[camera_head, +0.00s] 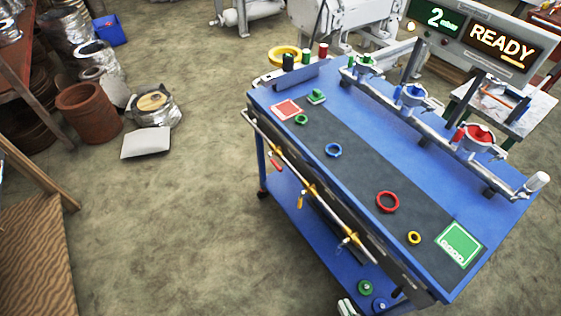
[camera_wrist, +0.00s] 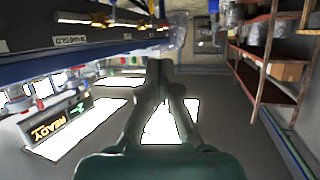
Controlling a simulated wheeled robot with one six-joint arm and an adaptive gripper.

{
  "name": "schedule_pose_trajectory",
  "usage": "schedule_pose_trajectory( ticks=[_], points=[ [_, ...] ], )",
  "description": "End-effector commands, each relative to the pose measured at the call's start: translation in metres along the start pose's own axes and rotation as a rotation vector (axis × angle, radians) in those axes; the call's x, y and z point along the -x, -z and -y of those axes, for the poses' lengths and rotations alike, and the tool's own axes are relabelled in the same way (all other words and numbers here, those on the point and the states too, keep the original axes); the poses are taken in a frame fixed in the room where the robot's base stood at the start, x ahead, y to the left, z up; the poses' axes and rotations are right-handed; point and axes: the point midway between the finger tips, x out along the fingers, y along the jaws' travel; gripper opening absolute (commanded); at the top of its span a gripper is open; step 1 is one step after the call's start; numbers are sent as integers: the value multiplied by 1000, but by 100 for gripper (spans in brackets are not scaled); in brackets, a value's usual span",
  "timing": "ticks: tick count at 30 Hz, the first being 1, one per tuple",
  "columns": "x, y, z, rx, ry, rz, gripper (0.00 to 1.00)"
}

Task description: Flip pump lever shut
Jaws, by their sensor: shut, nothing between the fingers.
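Several small valve levers sit on brass fittings along the pipe on the front side of the blue cart (camera_head: 470,190). In the head view they are a red lever (camera_head: 275,168), an orange-yellow lever (camera_head: 300,201) and a pale lever (camera_head: 345,242). I cannot tell which is the pump lever, and their exact angles are too small to read. My gripper (camera_wrist: 160,66) is shut and empty in the wrist view, its fingertips together. The cart's labelled front side (camera_wrist: 70,40) runs above and left of the fingers, apart from them. I cannot make out my gripper in the head view.
Red (camera_head: 388,202), blue (camera_head: 333,150), green and yellow rings lie on the cart's dark mat. A pipe with clamps runs along the far side. A screen (camera_head: 500,48) reads READY. Shelving (camera_wrist: 265,60) stands right in the wrist view.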

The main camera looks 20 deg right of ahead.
Motion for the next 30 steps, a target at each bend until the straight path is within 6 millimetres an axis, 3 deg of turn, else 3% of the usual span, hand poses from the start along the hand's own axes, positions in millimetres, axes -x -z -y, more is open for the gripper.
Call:
schedule_pose_trajectory(
  ticks=[15, 30],
  points=[
    [-120, -16, -3, -53, 13, 120, 0],
    [-228, 12, -5, -78, 81, 229, 0]
  ],
)
